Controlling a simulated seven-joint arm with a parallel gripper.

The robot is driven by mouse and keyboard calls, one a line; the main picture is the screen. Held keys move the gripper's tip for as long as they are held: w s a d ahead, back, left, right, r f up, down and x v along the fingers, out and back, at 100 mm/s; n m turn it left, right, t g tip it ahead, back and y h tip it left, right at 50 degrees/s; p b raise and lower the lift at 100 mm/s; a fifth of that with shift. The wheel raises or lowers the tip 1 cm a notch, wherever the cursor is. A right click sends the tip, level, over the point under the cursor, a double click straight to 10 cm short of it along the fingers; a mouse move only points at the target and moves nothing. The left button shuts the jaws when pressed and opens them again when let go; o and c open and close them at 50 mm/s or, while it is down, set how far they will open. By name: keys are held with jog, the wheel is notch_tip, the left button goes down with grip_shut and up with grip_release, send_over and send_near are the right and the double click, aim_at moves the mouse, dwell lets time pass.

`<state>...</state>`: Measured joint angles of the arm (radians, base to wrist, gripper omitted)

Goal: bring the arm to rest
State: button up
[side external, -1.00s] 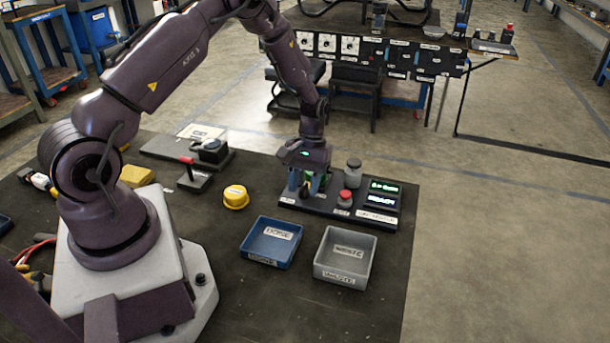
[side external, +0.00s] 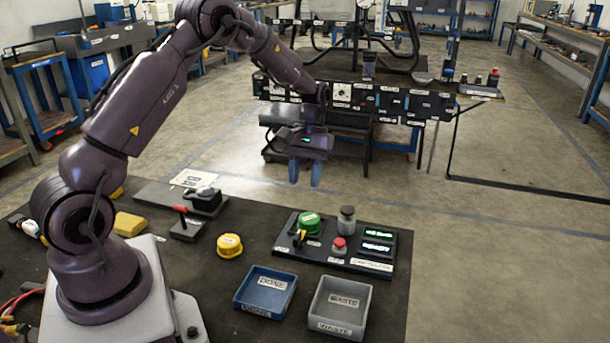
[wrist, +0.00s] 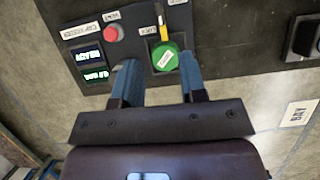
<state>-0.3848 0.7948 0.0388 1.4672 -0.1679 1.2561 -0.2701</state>
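My gripper (side external: 304,172) is raised in the air above and behind the control panel (side external: 340,258), clear of everything. Its two blue fingers are apart with nothing between them; the wrist view shows the same open gripper (wrist: 158,85). The panel carries a green round cap or knob (side external: 309,223), which lies beyond the fingertips in the wrist view (wrist: 165,57). A yellow and black lever (side external: 299,238), a red button (side external: 339,244), a grey knob (side external: 347,219) and lit green displays (side external: 378,241) are also on the panel.
A blue DONE tray (side external: 265,291) and a grey WASTE tray (side external: 338,307) stand in front of the panel. A yellow round cap (side external: 229,245) lies left of it. A red-handled device (side external: 187,226) sits further left. A dark bench (side external: 360,100) stands behind my gripper.

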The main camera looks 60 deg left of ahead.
jog(key=s+d+r+m+t+y, duration=0.1)
jog(key=s+d+r+m+t, duration=0.3)
jog(key=s+d+r, duration=0.3)
jog(key=s+d+r+m+t+y, duration=0.2)
jog(key=s+d+r+m+t, duration=0.2)
jog(key=s+d+r, duration=0.3)
jog(key=s+r, duration=0.5)
jog(key=s, duration=0.1)
jog(key=shift+d+r+m+t, duration=0.35)
jog(key=shift+r+m+t, duration=0.05)
